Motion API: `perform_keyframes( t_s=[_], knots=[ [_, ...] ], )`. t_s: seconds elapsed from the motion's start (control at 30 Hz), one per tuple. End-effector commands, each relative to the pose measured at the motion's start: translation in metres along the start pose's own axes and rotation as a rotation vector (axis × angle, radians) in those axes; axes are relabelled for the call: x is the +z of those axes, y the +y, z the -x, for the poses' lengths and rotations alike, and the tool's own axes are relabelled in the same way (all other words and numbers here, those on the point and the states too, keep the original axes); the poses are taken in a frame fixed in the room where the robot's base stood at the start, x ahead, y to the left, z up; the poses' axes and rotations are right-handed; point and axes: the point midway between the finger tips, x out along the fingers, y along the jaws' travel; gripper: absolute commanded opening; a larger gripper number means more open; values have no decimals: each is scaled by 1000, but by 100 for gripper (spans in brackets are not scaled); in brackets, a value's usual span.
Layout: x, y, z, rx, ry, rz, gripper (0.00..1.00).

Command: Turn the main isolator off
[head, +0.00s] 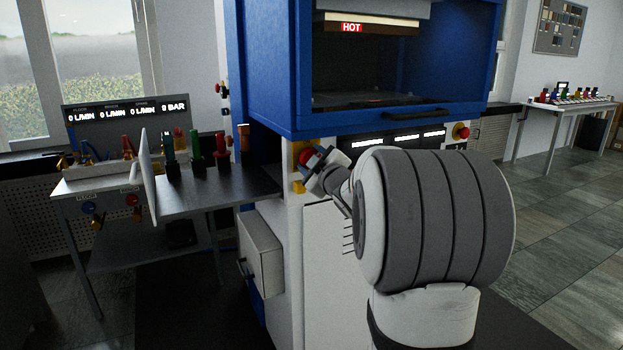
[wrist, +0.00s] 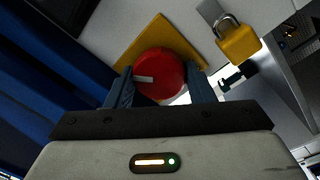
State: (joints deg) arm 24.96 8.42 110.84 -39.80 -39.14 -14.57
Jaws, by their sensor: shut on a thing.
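The main isolator is a round red knob (wrist: 158,74) with a pale pointer bar, on a yellow plate (wrist: 150,42) on the press's white front. In the wrist view the bar lies nearly level in the picture. My gripper (wrist: 160,88) is shut on the red knob, with one dark finger on each side of it. In the head view the red knob (head: 306,156) and yellow plate (head: 297,148) show at the press's left front edge, partly hidden by my gripper (head: 313,166).
A yellow padlock (wrist: 238,42) hangs near the knob. The blue press chamber (head: 270,90) with a HOT sign overhangs above. A red button (head: 461,131) is at the right of the panel. A side table (head: 230,186) with coloured valves stands left.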

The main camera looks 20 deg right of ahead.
Motion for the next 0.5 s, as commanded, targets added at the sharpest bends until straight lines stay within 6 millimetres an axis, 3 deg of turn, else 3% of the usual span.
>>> perform_keyframes(
  t_s=[0.5],
  knots=[
    [4, -4, 0, 8, 33, 488, 26]
  ],
)
